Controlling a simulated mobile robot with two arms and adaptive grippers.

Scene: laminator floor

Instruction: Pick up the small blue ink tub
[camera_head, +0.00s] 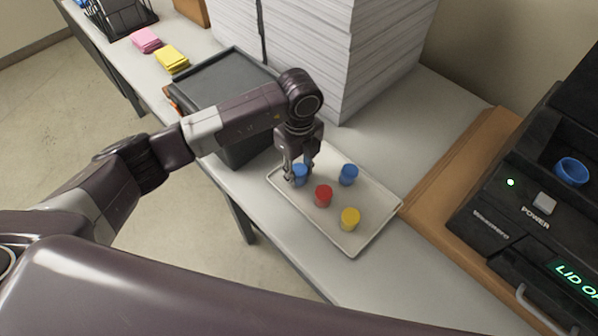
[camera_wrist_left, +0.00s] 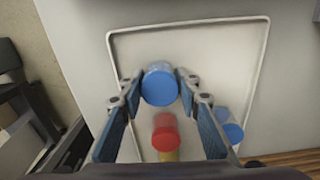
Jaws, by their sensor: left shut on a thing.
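My left gripper (camera_head: 298,176) points down over the left end of a pale tray (camera_head: 345,245). It is shut on a blue tub (camera_head: 301,171), which is partly hidden by the fingers. In the left wrist view the blue tub (camera_wrist_left: 159,82) sits between the two fingertips. I cannot tell whether it is clear of the tray. A second blue tub (camera_head: 348,175) stands apart on the tray, to the right. It also shows in the left wrist view (camera_wrist_left: 230,128), partly behind a finger. My right gripper is not in view.
A red tub (camera_head: 323,195) stands close to the held tub, and a yellow tub (camera_head: 350,218) is further right on the tray. A tall paper stack (camera_head: 335,60) and a dark bin (camera_head: 232,85) stand behind. A black machine (camera_head: 500,205) is at the right.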

